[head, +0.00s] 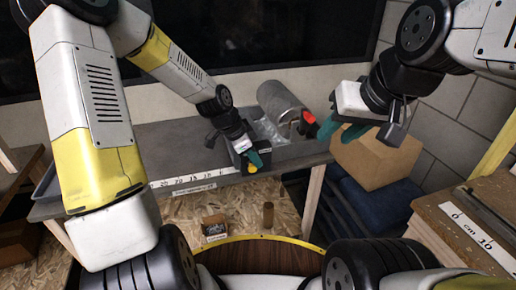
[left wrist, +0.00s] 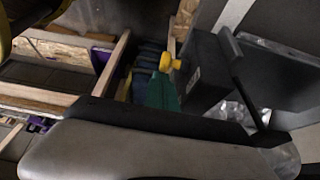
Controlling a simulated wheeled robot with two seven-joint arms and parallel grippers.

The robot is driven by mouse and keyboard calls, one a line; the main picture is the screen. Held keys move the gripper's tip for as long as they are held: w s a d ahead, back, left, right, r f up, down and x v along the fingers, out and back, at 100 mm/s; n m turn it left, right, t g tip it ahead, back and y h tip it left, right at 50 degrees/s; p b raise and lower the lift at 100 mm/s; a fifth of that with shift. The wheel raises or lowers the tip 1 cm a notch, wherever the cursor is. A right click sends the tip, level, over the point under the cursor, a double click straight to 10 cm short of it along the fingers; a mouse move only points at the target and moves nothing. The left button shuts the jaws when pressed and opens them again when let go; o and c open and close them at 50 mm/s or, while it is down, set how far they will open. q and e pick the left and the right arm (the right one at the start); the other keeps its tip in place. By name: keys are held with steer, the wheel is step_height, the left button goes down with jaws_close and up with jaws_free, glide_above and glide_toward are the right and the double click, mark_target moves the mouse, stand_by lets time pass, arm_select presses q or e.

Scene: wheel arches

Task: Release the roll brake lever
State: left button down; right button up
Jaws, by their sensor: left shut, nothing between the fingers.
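A yellow knob (head: 252,168), which looks like the end of the roll brake lever, sits low at the front of a dark grey box (head: 241,146) on the far bench. In the left wrist view the knob (left wrist: 168,62) shows beside the dark box (left wrist: 203,75). My left gripper (head: 256,159) is shut and empty, its teal fingers close beside the knob. The wrist view shows a teal finger (left wrist: 163,92) just below the knob; I cannot tell whether they touch. The lever's arm is mostly hidden. My right gripper (head: 345,131) hangs to the right, away from the knob; its opening is unclear.
A grey roll (head: 279,100) and clear wrap lie behind the box. A red-orange handle (head: 308,124) is near my right gripper. A cardboard box (head: 378,158) stands at the right. A small carton (head: 215,227) and a brown cylinder (head: 268,215) stand on the chipboard below.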

arm_select(q)
steer(key=shift+s+a+f, duration=0.25)
steer(key=shift+a+f, duration=0.1)
steer(key=shift+a, duration=0.35)
steer(key=d+r, duration=0.1)
steer(key=w+d+r, duration=0.1)
steer(key=d+r, duration=0.1)
steer(key=shift+w+r, duration=0.15)
steer(key=shift+r, duration=0.15)
steer(key=s+a+r, duration=0.2)
steer(key=a+r, duration=0.2)
steer(key=a, duration=0.3)
steer(key=shift+s+a+r, duration=0.15)
steer(key=shift+s+r, duration=0.05)
steer(key=shift+s, duration=0.1)
steer(key=s+a+r+n+t+y, duration=0.1)
steer(key=s+a+r+n+t, duration=0.1)
steer(key=s+r+n, duration=0.5)
steer(key=s+a+r+n+t+y, duration=0.2)
steer(key=s+a+r+n, duration=0.2)
steer(key=s+r+n, duration=0.3)
steer(key=s+r, duration=0.2)
steer(key=s, duration=0.2)
